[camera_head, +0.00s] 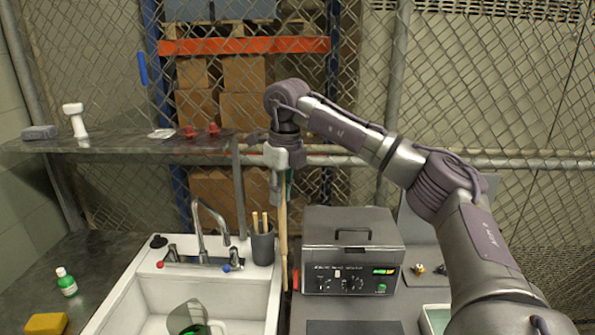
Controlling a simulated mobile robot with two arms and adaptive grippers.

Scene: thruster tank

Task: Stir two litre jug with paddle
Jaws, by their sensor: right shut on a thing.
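My right gripper (280,188) points down above the back right edge of the sink. It is shut on a long wooden paddle (284,235), which hangs nearly upright between the utensil cup and the grey machine. A clear jug (187,316) with something green in or behind it sits in the sink basin, cut off by the bottom edge of the view. The paddle is apart from the jug, up and to its right. My left gripper is not in view.
A white sink (128,300) has a tall faucet (207,225). A dark cup (262,247) with wooden sticks stands at its back right corner, beside a grey machine (352,240). A green bottle (67,284) and yellow sponge (46,323) are left. A shelf (110,149) crosses behind.

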